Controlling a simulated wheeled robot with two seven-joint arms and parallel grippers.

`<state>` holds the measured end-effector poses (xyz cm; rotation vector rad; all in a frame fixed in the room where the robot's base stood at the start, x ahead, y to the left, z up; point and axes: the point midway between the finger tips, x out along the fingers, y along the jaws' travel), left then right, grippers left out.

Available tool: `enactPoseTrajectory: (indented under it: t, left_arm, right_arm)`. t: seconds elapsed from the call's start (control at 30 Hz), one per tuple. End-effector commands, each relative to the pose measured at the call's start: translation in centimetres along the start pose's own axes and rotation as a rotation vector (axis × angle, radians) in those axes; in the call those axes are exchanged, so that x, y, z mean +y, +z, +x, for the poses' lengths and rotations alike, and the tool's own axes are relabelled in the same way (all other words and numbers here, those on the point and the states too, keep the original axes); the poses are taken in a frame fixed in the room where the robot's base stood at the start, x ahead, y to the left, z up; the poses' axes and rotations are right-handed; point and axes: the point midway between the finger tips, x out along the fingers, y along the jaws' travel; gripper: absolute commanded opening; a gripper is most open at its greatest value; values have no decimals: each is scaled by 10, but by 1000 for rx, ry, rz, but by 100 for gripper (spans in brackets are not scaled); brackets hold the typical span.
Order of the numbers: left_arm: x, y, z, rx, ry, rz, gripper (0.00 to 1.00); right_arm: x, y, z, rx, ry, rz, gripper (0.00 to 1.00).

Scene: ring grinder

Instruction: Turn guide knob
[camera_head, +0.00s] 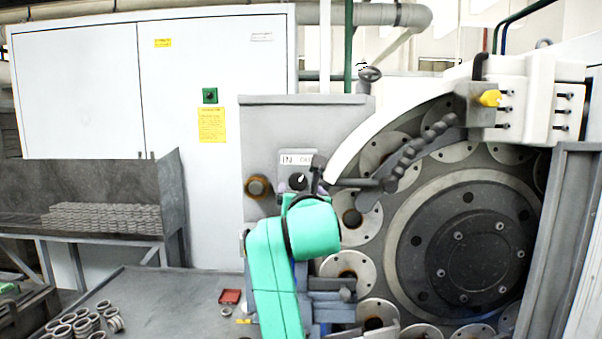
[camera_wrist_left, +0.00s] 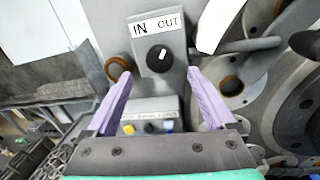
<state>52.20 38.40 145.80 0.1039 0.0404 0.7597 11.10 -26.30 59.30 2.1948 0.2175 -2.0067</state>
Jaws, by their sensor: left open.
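The guide knob (camera_wrist_left: 159,58) is round and black with a white mark, set on a grey panel under a white IN/OUT label (camera_wrist_left: 156,24). In the head view the knob (camera_head: 298,181) shows just above my left gripper, partly hidden by it. My left gripper (camera_wrist_left: 160,73) is open, with its two purple fingers spread to either side of the knob's line. The knob appears between and slightly beyond the fingertips. I see no contact, and nothing is between the fingers. My right gripper is in neither view.
A brown-ringed round fitting (camera_head: 257,187) sits left of the knob.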

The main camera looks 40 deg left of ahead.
Motion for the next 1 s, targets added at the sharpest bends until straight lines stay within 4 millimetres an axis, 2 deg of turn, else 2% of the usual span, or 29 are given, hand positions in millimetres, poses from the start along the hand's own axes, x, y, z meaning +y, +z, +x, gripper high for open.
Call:
enactPoseTrajectory:
  t: [0.03, 0.23, 0.37, 0.57, 0.6, 0.63, 0.77, 0.8, 0.83, 1.0]
  left_arm:
    - [2, 6, 14, 6, 2, 2, 88]
    - [1, 5, 56, 2, 1, 2, 88]
    - [1, 1, 66, 1, 2, 0, 88]
    - [0, -1, 67, 0, 1, -1, 88]
    - [0, -1, 67, 0, 2, -1, 85]
    - [0, -1, 67, 0, 2, 0, 73]
    - [0, -1, 67, 0, 1, 0, 23]
    - [0, -1, 67, 0, 1, 0, 8]
    - [0, -1, 67, 0, 1, 0, 3]
    - [0, -1, 67, 1, 1, -7, 3]
  right_arm:
    - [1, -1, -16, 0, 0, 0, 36]
    - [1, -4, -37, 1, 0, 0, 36]
    - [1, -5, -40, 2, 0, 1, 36]
    - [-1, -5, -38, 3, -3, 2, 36]
    - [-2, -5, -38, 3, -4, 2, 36]
    - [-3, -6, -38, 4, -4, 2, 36]
    - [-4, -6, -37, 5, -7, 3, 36]
    - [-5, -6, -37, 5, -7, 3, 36]
    - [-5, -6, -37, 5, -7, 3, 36]
    - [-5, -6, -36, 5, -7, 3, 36]
